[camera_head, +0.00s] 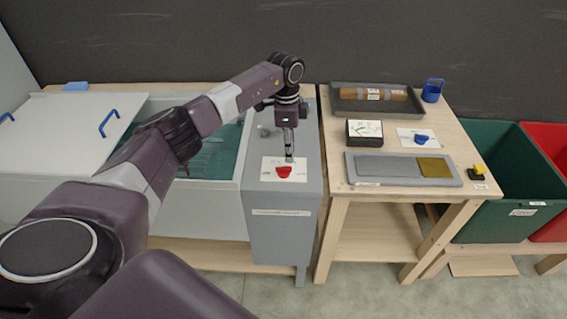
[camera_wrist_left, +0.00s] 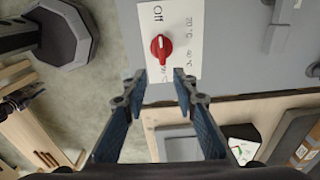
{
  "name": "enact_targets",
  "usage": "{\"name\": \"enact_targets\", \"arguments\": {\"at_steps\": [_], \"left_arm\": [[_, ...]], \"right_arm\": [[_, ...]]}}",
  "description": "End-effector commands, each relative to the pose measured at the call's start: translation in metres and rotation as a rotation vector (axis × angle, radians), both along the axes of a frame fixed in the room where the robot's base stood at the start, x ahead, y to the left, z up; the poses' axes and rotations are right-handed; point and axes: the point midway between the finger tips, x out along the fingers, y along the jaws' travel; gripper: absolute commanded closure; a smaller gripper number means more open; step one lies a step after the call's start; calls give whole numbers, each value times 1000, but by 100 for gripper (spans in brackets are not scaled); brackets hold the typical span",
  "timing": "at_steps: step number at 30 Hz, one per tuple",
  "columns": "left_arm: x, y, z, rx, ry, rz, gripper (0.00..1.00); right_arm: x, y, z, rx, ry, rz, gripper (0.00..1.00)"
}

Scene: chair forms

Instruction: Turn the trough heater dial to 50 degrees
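The red dial (camera_head: 284,173) sits on a white label plate (camera_head: 300,163) on top of the grey control box beside the trough. In the left wrist view the red dial (camera_wrist_left: 161,47) shows "Off" printed at one end of its plate; the other marks are too small to read surely, and the exact setting is unclear. My left gripper (camera_head: 289,157) points down just behind the dial in the head view. In the wrist view the left gripper (camera_wrist_left: 166,76) is open and empty, its fingertips apart, with the dial just beyond them. My right gripper is not in view.
The grey box (camera_head: 285,220) joins the trough (camera_head: 205,210), with its white blue-handled lid (camera_head: 55,125) at left. At right, a wooden table holds a blue dial (camera_head: 424,139), a gauge (camera_head: 364,129), a tray (camera_head: 350,104) and a grey plate (camera_head: 385,166). Green (camera_head: 500,215) and red bins stand farther right.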

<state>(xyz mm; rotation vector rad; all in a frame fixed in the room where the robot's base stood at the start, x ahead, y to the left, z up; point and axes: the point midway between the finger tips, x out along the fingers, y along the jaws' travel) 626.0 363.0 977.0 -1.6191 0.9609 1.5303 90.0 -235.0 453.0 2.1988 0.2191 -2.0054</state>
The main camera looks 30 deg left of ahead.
Motion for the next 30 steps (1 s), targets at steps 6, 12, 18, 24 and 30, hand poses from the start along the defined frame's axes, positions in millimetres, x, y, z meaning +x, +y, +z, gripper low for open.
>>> {"name": "enact_targets", "arguments": {"at_steps": [6,12,18,24,30], "left_arm": [[-6,20,-3,54,33,55,74],[-7,19,-35,50,34,53,74],[-6,18,-62,50,30,51,74],[-5,19,-70,50,28,51,74],[-5,19,-70,49,28,50,76]], "right_arm": [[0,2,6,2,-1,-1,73],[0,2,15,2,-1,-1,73],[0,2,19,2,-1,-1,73],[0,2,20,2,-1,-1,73],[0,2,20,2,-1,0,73]]}}
